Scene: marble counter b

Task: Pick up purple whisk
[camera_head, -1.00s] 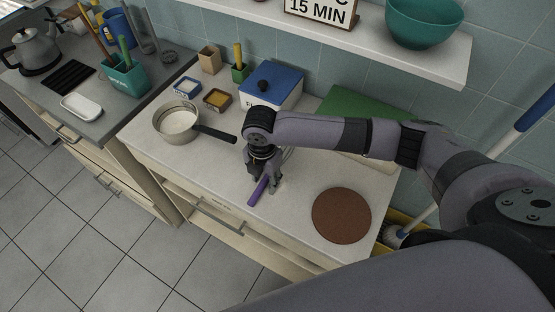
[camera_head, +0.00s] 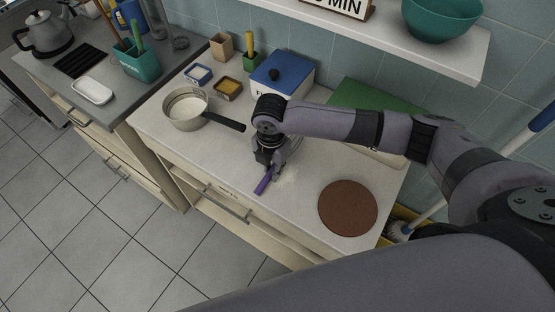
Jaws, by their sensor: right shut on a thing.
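The purple whisk's handle (camera_head: 263,183) shows on the pale counter in the middle, pointing toward the front edge. My right gripper (camera_head: 269,172) comes down over it from above and is shut on the handle. The whisk's wire end is hidden behind the gripper and wrist. I cannot tell whether the whisk is clear of the counter. My left gripper is not in view.
A saucepan (camera_head: 187,109) with a black handle stands to the left of the gripper. A blue-lidded box (camera_head: 281,78) and a green board (camera_head: 362,105) are behind. A brown round mat (camera_head: 348,208) lies to the right. A shelf (camera_head: 400,42) overhangs the back.

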